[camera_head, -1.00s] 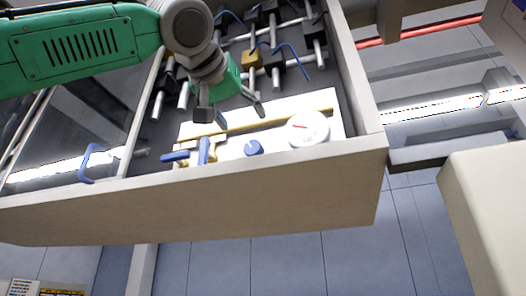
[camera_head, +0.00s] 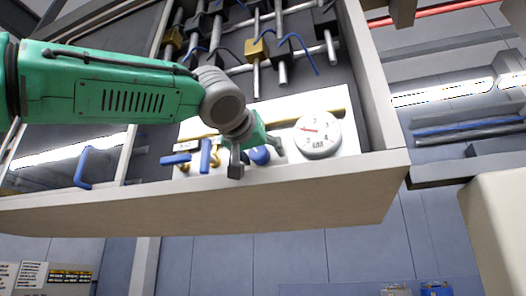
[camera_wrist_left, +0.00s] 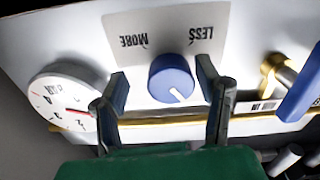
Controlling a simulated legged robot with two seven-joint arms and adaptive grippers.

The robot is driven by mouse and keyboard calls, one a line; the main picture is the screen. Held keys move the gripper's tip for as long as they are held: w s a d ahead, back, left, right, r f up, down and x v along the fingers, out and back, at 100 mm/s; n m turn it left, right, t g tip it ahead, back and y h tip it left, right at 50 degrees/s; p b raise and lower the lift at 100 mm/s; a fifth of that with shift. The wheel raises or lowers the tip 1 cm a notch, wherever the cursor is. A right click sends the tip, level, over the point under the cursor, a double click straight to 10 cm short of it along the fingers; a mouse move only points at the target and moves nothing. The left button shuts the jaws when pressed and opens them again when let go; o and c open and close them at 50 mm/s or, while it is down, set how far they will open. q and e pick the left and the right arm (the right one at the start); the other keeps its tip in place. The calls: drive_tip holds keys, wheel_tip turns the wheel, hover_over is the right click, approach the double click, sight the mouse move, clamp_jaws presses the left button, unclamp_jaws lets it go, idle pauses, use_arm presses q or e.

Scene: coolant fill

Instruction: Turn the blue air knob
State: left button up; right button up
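The blue air knob (camera_head: 260,156) sits on a white panel (camera_head: 335,102), partly hidden by my left gripper in the head view. The knob also shows in the left wrist view (camera_wrist_left: 172,78), round with a white pointer line, beside a grey label reading MORE and LESS upside down. My left gripper (camera_head: 256,161) is open at the knob. In the left wrist view its fingers (camera_wrist_left: 162,92) stand on either side of the knob, with visible gaps between them and the knob. My right gripper is not in view.
A white round gauge (camera_head: 318,135) is right of the knob. Blue-handled brass valves (camera_head: 207,156) are close on its left. The cabinet's thick beige edge (camera_head: 230,207) runs below the panel. Pipes and black fittings (camera_head: 282,48) lie above.

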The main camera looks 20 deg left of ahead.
use_arm(q)
drive_tip(key=shift+a, duration=0.45)
drive_tip(key=c, duration=0.4)
drive_tip(key=shift+a, duration=0.25)
drive_tip(key=c, duration=0.7)
drive_tip(key=shift+c, duration=0.2)
drive_tip(key=shift+d, duration=0.35)
drive_tip(key=shift+r, duration=0.1)
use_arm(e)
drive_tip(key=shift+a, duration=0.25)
